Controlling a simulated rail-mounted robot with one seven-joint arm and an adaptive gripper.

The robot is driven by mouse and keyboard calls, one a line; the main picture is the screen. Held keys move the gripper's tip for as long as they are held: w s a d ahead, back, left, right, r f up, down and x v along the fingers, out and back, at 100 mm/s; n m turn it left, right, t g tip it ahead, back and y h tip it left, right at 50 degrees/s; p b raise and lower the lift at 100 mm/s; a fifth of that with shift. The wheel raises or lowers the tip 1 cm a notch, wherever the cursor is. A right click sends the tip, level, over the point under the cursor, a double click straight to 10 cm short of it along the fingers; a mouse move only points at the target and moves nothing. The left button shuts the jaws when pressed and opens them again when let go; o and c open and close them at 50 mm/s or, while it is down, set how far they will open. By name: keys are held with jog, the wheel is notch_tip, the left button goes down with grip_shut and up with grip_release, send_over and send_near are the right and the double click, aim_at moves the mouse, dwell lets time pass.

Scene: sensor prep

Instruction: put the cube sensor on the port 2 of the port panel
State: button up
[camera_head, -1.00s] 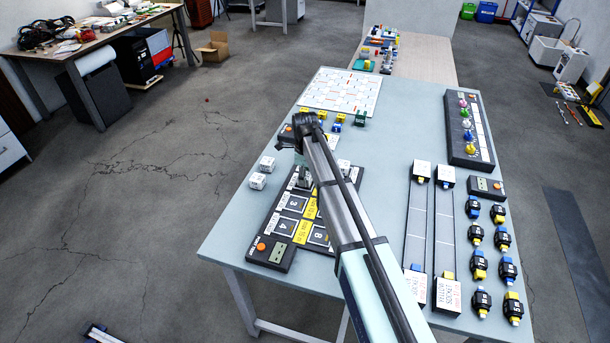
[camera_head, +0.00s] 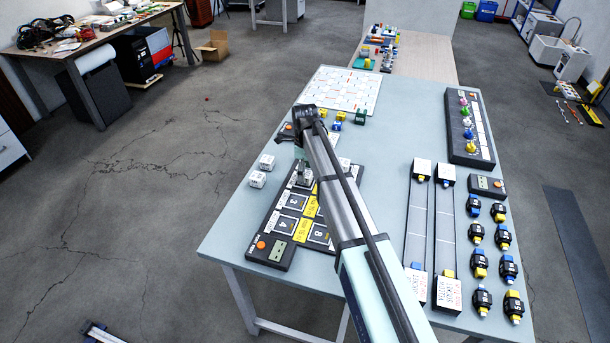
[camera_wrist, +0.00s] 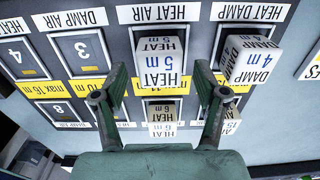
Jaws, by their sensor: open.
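The port panel (camera_head: 262,258) is a black board with numbered square ports and yellow strips; ports 3 and 4 show in the wrist view, left of the middle. A white cube sensor (camera_wrist: 158,48) marked "HEAT 5 m" stands beside port 3, at what looks like port 2; its base and exact seating are hidden. My gripper (camera_wrist: 160,72) is open, with one finger on each side of this cube. A gap shows between the fingers and the cube in the wrist view. In the head view my arm partly covers that part of the panel.
Another white cube (camera_wrist: 250,55) marked "DAMP 4 m" stands close to my right finger. A "HEAT 6 m" cube (camera_wrist: 162,130) lies below the middle. Two white cubes (camera_head: 257,180) sit left of the panel. Right of the arm are slide rails (camera_head: 414,230).

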notch_tip(320, 180, up, 10)
jog(key=b, duration=0.2)
jog(key=shift+r, duration=0.1)
